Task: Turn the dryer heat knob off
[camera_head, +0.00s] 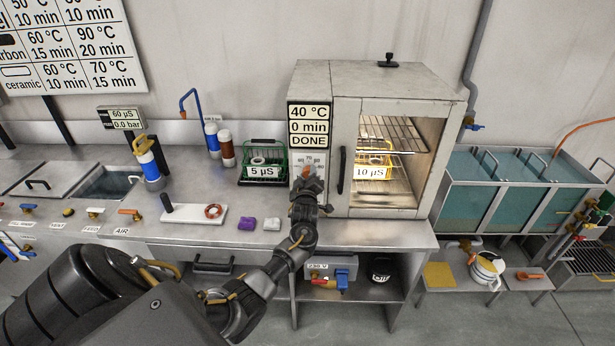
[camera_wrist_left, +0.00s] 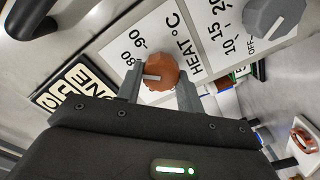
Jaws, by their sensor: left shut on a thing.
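The dryer (camera_head: 345,82) is a grey metal cabinet on the bench, with a lit chamber behind its glass door. Its display (camera_head: 310,125) reads 40 °C, 0 min, DONE. The orange heat knob (camera_wrist_left: 163,66) sits on a white plate marked HEAT °C, with 80 and 90 readable. Its pale pointer line points left in the wrist view. My left gripper (camera_head: 307,184) is at the dryer's front panel. In the wrist view its fingers (camera_wrist_left: 159,88) are shut on the knob from both sides. Part of the scale is hidden. My right gripper is not in view.
A grey timer knob (camera_wrist_left: 275,14) marked OFF, 10, 15 sits beside the heat plate. The dryer's door handle (camera_head: 341,170) is just right of my gripper. A green basket (camera_head: 246,175) stands left of the dryer. Another basket (camera_head: 374,160) is inside the chamber.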

